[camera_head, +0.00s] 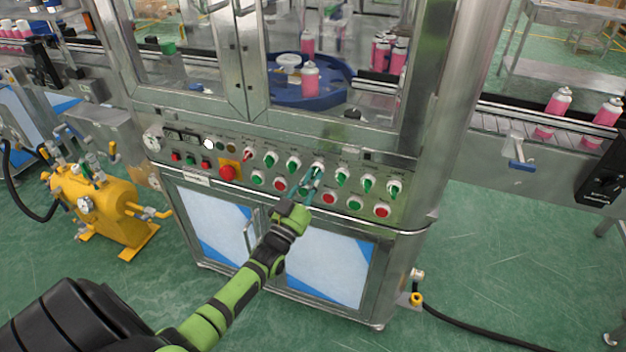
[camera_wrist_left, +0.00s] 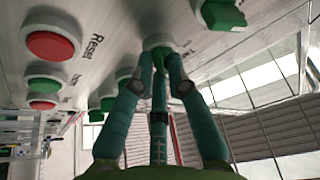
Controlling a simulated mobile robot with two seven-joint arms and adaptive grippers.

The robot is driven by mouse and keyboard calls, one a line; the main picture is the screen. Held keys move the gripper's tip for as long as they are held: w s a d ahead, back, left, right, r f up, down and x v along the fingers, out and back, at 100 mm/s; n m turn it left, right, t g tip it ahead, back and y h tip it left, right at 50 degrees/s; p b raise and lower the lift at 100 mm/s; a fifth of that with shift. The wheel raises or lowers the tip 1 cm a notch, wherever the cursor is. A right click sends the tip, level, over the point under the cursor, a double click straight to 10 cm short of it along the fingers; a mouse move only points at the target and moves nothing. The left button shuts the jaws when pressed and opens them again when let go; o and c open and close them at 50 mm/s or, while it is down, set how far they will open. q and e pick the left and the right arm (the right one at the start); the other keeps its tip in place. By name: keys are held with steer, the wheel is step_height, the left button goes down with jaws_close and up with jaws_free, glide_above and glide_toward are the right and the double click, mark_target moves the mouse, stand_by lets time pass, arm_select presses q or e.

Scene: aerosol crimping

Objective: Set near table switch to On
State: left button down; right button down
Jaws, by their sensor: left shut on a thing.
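The machine's sloped control panel (camera_head: 285,168) carries a row of green rotary switches on white round bases. My left gripper (camera_head: 316,176) reaches up to the panel with its teal fingers closed around one switch (camera_head: 318,166) in the upper row. In the left wrist view the fingertips (camera_wrist_left: 160,56) meet at the white base (camera_wrist_left: 158,42) of this switch. The fingers hide its knob, so I cannot tell which way it points. The labels by the switches are too small or cut off to read surely. My right gripper is not in view.
Neighbouring green switches (camera_head: 342,177) stand close on both sides, with red and green buttons (camera_head: 330,198) below. A red emergency button (camera_head: 227,173) is at the panel's left. A blue rotary table (camera_head: 325,92) with pink cans is behind the glass. Cabinet doors are below.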

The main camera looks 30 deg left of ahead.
arm_select(q)
steer(key=shift+f+m+h, duration=0.1)
steer(key=shift+m+h, duration=0.3)
steer(key=shift+m, duration=0.5)
steer(key=shift+a+m, duration=0.1)
steer(key=shift+m, duration=0.2)
steer(key=c, duration=1.2)
jaws_free()
steer(key=v, duration=1.2)
steer(key=shift+s+r, duration=0.15)
steer(key=shift+r, duration=0.1)
